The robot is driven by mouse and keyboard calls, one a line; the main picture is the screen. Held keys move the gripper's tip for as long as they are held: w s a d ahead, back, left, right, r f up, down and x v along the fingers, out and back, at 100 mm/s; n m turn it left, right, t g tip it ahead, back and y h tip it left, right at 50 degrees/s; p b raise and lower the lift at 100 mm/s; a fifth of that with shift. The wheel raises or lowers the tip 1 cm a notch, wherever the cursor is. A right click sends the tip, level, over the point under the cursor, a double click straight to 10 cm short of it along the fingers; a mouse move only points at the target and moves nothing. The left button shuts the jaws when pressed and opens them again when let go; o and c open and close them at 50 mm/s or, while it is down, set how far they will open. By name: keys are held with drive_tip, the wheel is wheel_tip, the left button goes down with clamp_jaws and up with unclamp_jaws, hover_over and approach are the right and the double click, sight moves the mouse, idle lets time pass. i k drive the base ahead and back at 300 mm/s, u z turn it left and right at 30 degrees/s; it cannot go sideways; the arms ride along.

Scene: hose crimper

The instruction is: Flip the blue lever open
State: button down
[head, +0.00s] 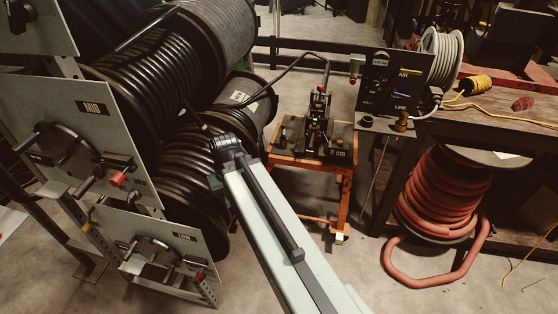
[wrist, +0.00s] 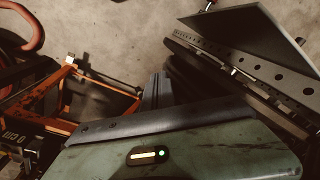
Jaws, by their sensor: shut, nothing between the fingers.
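The hose crimper (head: 318,122) stands on an orange-framed cart in the middle of the head view, with a red-tipped upright handle. My arm reaches from the bottom right toward the hose reels, and its dark end is beside the black coils, left of the cart. My gripper shows in the wrist view (wrist: 157,90) as narrow grey fingers close together, shut and empty. In the head view its fingertips are hard to tell from the dark hoses.
Black hose reels (head: 150,65) with grey side plates (head: 80,125) crowd the left. The orange cart (head: 341,190) also shows in the wrist view (wrist: 50,85). A black AIR/LINE panel (head: 380,90) stands by the workbench (head: 500,122). A red hose coil (head: 440,205) sits right, on the floor.

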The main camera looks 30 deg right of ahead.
sight(394, 92)
drive_tip(key=k, duration=1.35)
drive_tip(key=i, duration=1.85)
drive_tip(key=z, duration=0.8)
